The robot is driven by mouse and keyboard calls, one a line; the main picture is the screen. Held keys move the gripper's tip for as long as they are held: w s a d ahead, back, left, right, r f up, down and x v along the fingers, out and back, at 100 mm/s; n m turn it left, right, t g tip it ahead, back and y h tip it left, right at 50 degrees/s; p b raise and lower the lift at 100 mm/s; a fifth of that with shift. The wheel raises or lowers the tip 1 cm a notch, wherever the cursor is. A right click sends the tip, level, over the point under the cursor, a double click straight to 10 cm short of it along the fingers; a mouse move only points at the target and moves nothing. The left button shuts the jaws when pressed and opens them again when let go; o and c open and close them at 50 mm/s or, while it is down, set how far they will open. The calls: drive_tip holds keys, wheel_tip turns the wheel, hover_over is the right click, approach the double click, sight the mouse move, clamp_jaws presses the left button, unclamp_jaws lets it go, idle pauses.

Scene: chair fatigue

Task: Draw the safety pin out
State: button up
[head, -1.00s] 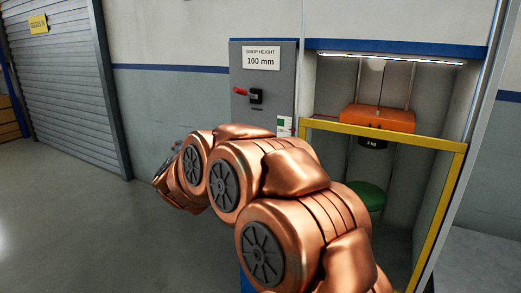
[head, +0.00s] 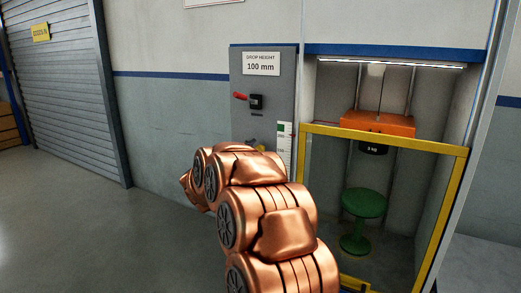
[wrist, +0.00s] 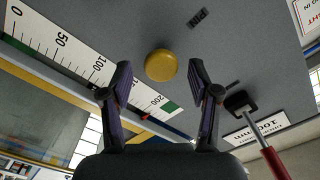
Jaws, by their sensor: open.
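A round yellow knob (wrist: 161,65), which looks like the head of the safety pin, sits on the grey panel (wrist: 240,50) in the wrist view. A small dark label (wrist: 197,18) is beside it. A bit of yellow also shows above my arm in the head view (head: 262,148). My gripper (wrist: 160,82) is open and empty, its two fingers to either side of the knob in the picture; I cannot tell how far short of it they are. In the head view my arm hides the gripper. The pin's shaft is not visible.
A red-handled lever (wrist: 268,150) is close to the right finger; it also shows in the head view (head: 240,96). A white scale (wrist: 75,55) runs along the panel. Right of it stands a yellow-framed bay (head: 380,133) with an orange weight carriage (head: 377,122) above a green stool (head: 363,203).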

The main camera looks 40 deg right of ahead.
drive_tip(key=shift+x, duration=1.25)
drive_tip(key=shift+r, duration=0.1)
clamp_jaws()
